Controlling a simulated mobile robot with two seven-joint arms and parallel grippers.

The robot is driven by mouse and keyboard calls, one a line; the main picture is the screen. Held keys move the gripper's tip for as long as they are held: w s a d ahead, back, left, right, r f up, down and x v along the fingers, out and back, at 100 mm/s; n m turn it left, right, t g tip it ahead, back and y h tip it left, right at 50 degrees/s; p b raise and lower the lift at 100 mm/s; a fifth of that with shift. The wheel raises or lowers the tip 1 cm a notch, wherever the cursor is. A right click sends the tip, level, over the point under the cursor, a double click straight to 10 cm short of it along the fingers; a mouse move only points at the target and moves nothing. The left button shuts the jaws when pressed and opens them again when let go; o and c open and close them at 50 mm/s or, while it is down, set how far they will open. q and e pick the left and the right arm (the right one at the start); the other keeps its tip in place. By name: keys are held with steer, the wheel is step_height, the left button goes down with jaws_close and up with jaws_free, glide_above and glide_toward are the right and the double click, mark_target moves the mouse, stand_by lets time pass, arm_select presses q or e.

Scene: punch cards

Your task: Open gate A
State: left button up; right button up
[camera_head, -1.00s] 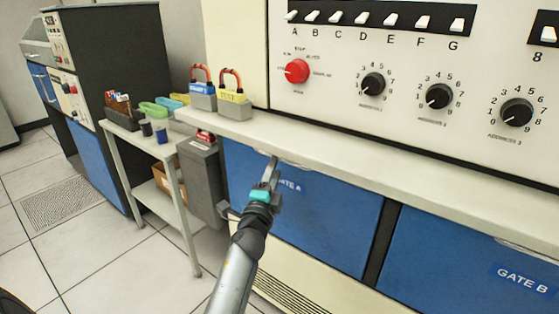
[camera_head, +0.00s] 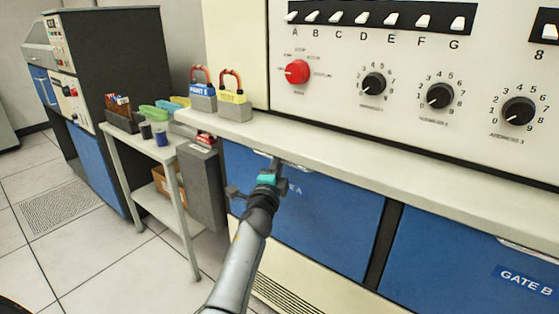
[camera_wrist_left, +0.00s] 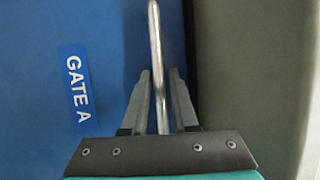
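Gate A (camera_head: 335,220) is a blue panel below the console ledge, and it looks closed. Its white-on-blue label (camera_wrist_left: 76,88) reads GATE A in the left wrist view and is partly hidden by my gripper in the head view. A metal bar handle (camera_wrist_left: 155,40) runs along the gate's edge near the ledge. My left gripper (camera_head: 275,164) is at this handle, just under the ledge. In the left wrist view its fingers (camera_wrist_left: 160,80) stand apart, with the bar between them and narrow gaps on both sides. My right gripper is out of view.
The pale ledge (camera_head: 370,165) overhangs the gate closely. Gate B (camera_head: 470,265) is to the right. Two padlocks on blocks (camera_head: 233,100) stand on the ledge's left end. A side table (camera_head: 180,180) with small containers and a grey box (camera_head: 203,185) are left of the gate.

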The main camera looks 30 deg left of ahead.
arm_select(q)
jaws_close()
stand_by(1.0)
